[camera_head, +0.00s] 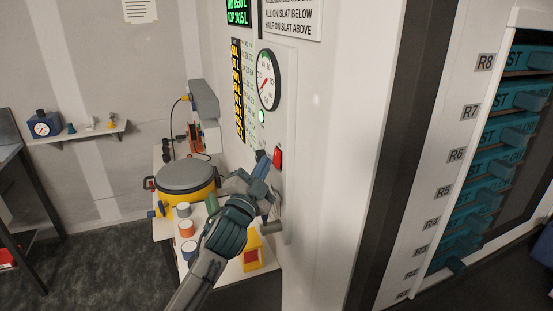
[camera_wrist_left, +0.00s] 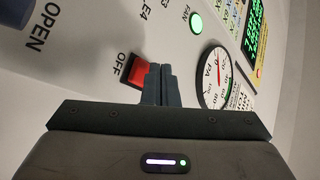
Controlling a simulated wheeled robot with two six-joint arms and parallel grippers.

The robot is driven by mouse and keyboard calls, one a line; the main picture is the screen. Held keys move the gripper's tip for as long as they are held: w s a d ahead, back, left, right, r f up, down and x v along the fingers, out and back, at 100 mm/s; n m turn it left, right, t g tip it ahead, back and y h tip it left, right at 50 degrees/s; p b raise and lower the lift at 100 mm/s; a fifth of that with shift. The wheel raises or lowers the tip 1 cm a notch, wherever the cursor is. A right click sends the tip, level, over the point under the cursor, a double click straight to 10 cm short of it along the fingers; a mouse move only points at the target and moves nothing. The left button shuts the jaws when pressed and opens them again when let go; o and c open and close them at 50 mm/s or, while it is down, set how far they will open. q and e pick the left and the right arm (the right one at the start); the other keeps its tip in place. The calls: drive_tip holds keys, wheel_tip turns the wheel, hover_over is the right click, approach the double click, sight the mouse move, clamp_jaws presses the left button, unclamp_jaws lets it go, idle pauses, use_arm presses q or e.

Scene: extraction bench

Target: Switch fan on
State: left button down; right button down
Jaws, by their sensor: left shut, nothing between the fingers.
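The red rocker switch (camera_head: 278,157) is on the white wall panel, below the round gauge. In the left wrist view the red switch (camera_wrist_left: 136,71) sits in a dark frame with the word OFF beside it. A round lamp (camera_head: 262,117) above it glows green, and in the left wrist view the lamp (camera_wrist_left: 196,23) has the label FAN. My left gripper (camera_head: 264,160) is shut and empty, its tips at the switch. In the left wrist view the fingertips (camera_wrist_left: 160,70) overlap the switch's edge; I cannot tell whether they touch it. My right gripper is not in view.
The round gauge (camera_head: 267,80) stands out above the switch. A yellow pot with a grey lid (camera_head: 187,174) and several small cans stand on the bench left of my arm. A rack of teal drawers (camera_head: 484,165) is at the right.

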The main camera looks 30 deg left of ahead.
use_arm(q)
drive_tip(key=s+a+b, duration=0.3)
drive_tip(key=b, duration=0.1)
drive_tip(key=shift+s+a+f, duration=0.1)
drive_tip(key=shift+s+f, duration=0.25)
drive_tip(key=shift+s, duration=0.05)
idle(0.5)
